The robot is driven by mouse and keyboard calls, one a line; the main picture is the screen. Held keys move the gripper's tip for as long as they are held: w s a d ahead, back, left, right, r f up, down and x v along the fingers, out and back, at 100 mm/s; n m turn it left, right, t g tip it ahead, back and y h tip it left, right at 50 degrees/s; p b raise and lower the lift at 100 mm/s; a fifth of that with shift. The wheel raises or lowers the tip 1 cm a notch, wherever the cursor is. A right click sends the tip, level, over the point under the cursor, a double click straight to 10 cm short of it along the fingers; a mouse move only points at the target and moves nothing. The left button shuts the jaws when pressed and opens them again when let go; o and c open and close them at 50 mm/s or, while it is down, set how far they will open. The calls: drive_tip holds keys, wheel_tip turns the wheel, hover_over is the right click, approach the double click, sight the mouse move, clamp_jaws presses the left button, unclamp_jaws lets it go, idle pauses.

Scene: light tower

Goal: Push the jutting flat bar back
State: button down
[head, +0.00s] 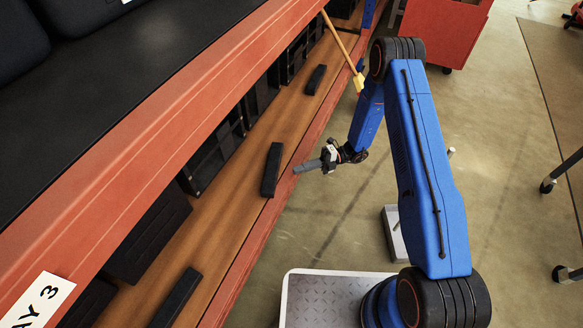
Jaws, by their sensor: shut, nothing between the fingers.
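A black flat bar (271,170) lies on the wooden shelf (226,198) at the middle of the head view. Its lower end reaches the orange front edge of the shelf and seems to jut over it. My gripper (300,168) is shut and empty, just outside the shelf edge to the right of this bar. Its grey fingertips point left at the bar, with a small gap in the picture; I cannot tell the true depth.
Two more dark bars lie on the shelf, one farther up (316,80) and one nearer (176,299). Black bins (150,234) stand behind them. An orange upper beam (150,135) overhangs the shelf. A yellow-orange pole (341,46) crosses near my arm. Open floor lies right.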

drive_tip(key=v, duration=0.8)
drive_tip(key=shift+w+d, duration=0.1)
drive_tip(key=shift+d, duration=0.05)
